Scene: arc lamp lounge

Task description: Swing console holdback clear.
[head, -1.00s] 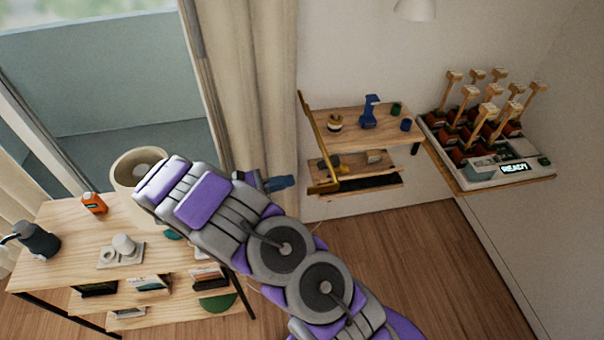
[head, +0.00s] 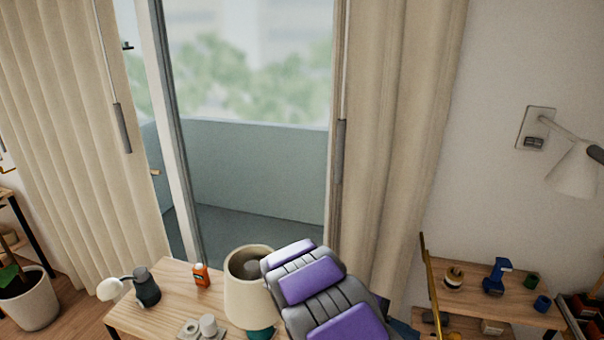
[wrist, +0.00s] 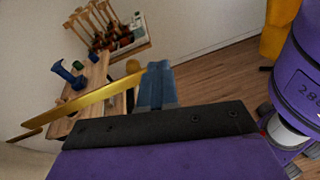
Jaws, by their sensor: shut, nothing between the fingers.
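A long brass bar, which looks like the holdback (head: 431,285), stands at the left end of the wooden wall console (head: 480,285). In the wrist view the bar (wrist: 85,108) runs slanting across the left half, in front of the console shelves (wrist: 92,85), its near end beside my fingers. My gripper (wrist: 158,82) has blue fingers, shut and empty. In the wrist view they overlap the bar's end; I cannot tell if they touch it. In the head view my arm hides most of the gripper.
On the console stand a blue tool-like object (head: 497,277), a green cup (head: 531,281) and a blue cup (head: 542,302). A wooden table with a cream lampshade (head: 248,300) is at lower left. A curtain (head: 395,150) hangs behind my arm. A wall lamp (head: 572,170) is at right.

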